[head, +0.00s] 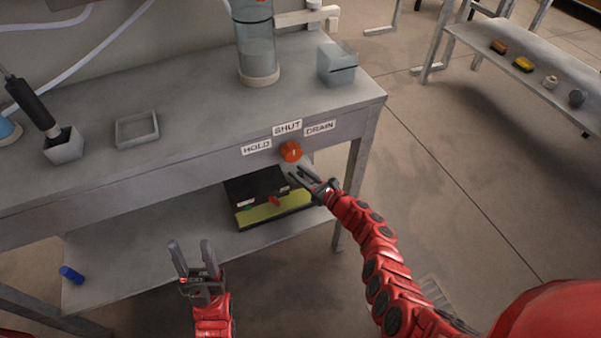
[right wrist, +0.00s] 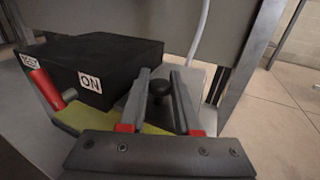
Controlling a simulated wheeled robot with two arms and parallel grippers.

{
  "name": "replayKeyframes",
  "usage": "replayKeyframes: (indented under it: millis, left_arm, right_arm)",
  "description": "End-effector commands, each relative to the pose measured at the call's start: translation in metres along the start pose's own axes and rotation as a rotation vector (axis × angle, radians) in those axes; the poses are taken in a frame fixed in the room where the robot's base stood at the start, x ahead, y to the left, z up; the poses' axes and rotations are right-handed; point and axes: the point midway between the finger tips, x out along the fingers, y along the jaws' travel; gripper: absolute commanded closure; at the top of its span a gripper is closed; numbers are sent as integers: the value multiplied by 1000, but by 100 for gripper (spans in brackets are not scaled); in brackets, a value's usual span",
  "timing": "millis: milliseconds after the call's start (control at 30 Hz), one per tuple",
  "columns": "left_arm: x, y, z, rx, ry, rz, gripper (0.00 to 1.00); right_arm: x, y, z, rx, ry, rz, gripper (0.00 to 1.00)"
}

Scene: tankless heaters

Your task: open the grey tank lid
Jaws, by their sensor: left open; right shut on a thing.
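A grey lid (right wrist: 198,88) with a black knob (right wrist: 160,87) shows in the right wrist view, beside a black box (right wrist: 85,65). My right gripper (right wrist: 160,78) has its fingers on either side of the knob and is shut on it. In the head view my right gripper (head: 298,174) is at the right end of the lower shelf, under the tabletop edge; the knob is hidden there. My left gripper (head: 190,246) is open and empty, in front of the lower shelf.
An orange dial (head: 290,151) sits on the tabletop's front edge near HOLD, SHUT and DRAIN labels. The black box has an ON label (right wrist: 90,83) and a red lever (right wrist: 46,90). A table leg (head: 353,190) stands right of the gripper. A blue cylinder (head: 71,274) lies on the lower shelf.

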Motion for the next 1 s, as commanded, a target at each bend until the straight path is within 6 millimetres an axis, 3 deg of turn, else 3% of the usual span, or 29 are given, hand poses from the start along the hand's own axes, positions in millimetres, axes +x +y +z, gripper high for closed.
replayKeyframes:
  millis: [33,100,400,633,933,967,1000]
  left_arm:
    - [18,-1,-3,0,1,0,50]
    - [34,-2,-6,0,1,0,50]
    - [92,-4,-16,0,1,0,50]
    - [88,-4,-15,0,0,0,50]
    - [87,-4,-15,0,1,0,50]
    - [87,-4,-15,0,0,0,50]
    - [87,-4,-15,0,1,0,50]
  right_arm:
    - [1,-1,14,5,18,-1,100]
    - [2,-3,21,19,50,-2,100]
    - [11,-6,48,81,205,-2,100]
    - [26,-12,63,83,208,-3,100]
    - [26,-13,63,84,207,-4,100]
    - [26,-13,64,84,207,-5,64]
    - [26,-13,63,84,208,-4,56]
